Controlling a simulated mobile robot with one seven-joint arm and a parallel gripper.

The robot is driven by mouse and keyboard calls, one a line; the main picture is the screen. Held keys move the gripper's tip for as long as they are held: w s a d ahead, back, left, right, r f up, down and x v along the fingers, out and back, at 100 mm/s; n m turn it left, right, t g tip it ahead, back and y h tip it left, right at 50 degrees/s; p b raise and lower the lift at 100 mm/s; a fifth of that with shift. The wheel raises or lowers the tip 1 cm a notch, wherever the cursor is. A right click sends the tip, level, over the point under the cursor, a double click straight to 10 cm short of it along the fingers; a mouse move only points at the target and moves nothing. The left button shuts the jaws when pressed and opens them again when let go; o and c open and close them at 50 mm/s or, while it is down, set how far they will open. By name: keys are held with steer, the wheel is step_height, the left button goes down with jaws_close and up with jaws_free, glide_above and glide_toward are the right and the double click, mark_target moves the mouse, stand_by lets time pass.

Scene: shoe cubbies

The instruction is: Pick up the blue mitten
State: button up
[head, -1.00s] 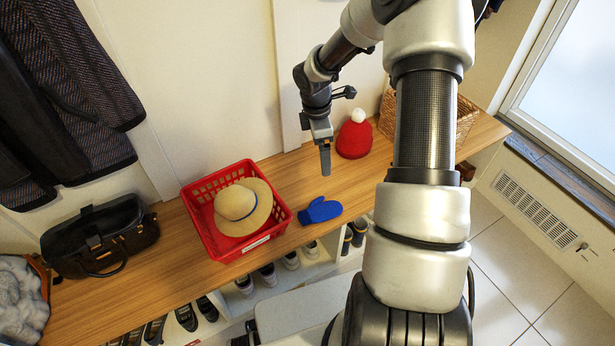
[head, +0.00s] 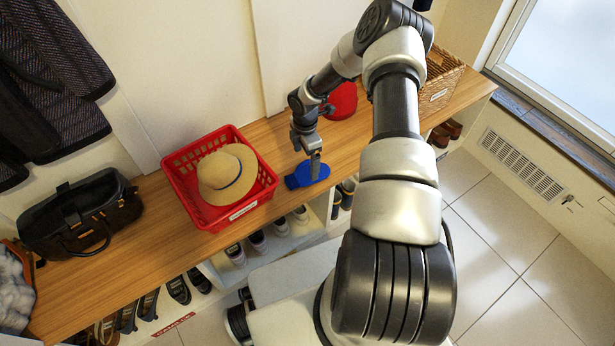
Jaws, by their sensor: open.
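The blue mitten (head: 303,177) lies flat on the wooden bench top, just right of the red basket. My gripper (head: 315,174) points down right at the mitten and covers part of it. Its jaws are open, and from this angle I cannot tell whether the fingertips touch the mitten or the bench.
The red basket (head: 183,175) holding a straw hat (head: 227,174) stands close to the left of my gripper. A red beanie (head: 343,100) is behind my arm. A wicker basket (head: 440,88) stands at the right end of the bench (head: 120,257). A black bag (head: 80,215) sits at left.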

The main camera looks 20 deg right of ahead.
mark_target(306, 170)
step_height(306, 170, down, 6)
steer(key=shift+r+b, duration=0.15)
steer(key=shift+b, duration=0.7)
steer(key=c, duration=1.1)
